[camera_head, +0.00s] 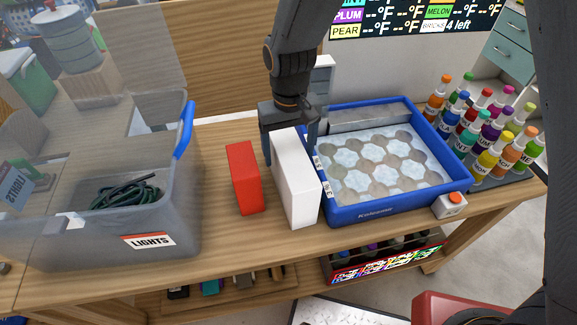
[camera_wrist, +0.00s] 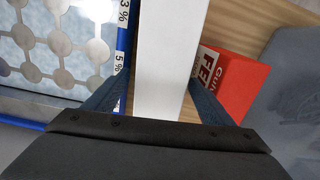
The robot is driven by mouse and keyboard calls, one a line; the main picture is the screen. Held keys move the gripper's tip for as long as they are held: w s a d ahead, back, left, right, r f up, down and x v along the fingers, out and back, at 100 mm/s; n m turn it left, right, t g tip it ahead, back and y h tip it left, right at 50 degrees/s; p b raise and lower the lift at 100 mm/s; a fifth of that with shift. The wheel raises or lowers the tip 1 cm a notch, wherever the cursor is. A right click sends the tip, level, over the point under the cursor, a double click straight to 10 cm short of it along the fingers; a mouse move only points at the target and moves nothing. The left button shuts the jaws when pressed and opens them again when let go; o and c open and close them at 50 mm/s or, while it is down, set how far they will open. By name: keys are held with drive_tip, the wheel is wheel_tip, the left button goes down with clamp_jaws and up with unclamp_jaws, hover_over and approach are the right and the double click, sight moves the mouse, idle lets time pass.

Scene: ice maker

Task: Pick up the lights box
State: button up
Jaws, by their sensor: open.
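A grey open bin (camera_head: 90,245) with a "LIGHTS" label, a blue handle and dark green cord inside stands at the left of the wooden table. A plain white box (camera_head: 297,185) stands between a red box (camera_head: 245,180) and the blue tray. My gripper (camera_head: 290,130) is over the far end of the white box, apart from the bin. In the wrist view the open fingers of my gripper (camera_wrist: 158,100) lie on either side of the white box (camera_wrist: 163,60). Whether they touch it, I cannot tell. No lettering shows on the white box.
The blue tray (camera_head: 390,211) of hexagonal pieces is close on the white box's right, with a small orange-button device (camera_head: 450,205) by its corner. Several coloured bottles (camera_head: 485,160) stand farther right. Bare tabletop (camera_head: 220,235) lies between the bin and red box.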

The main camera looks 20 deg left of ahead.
drive_tip(key=shift+w+a+f+p, duration=0.1)
drive_tip(key=shift+f+p, duration=0.65)
drive_tip(key=shift+f, duration=1.15)
drive_tip(key=c, duration=1.5)
drive_tip(key=shift+o, duration=0.2)
drive_tip(key=shift+r, duration=0.2)
